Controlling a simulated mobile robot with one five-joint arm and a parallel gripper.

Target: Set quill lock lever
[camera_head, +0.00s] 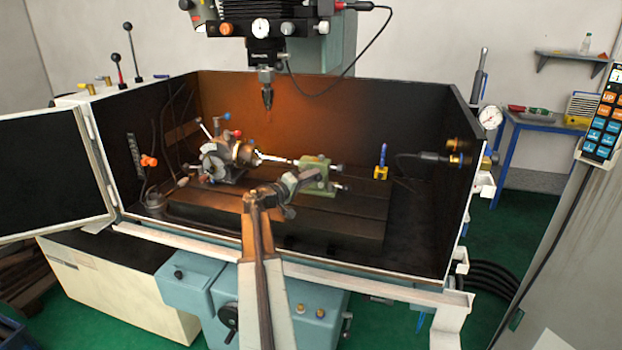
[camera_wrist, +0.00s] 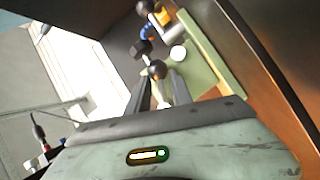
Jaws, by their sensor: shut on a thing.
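The green tailstock (camera_head: 319,163) stands on the machine table, to the right of the chuck, with its quill pointing left. My gripper (camera_head: 312,177) reaches in from the front and lies against the near side of the tailstock, hiding part of it. In the wrist view, the tailstock's green body (camera_wrist: 203,72) is just beyond my gripper (camera_wrist: 158,78). The two fingers are shut on a lever with a dark ball knob (camera_wrist: 157,69), which shows between the fingertips. I cannot tell from these views whether this is the quill lock lever.
The indexing chuck (camera_head: 218,162) with its levers stands to the left. A spindle tool (camera_head: 267,92) hangs above the table. A yellow block with a blue part (camera_head: 381,171) stands to the right.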

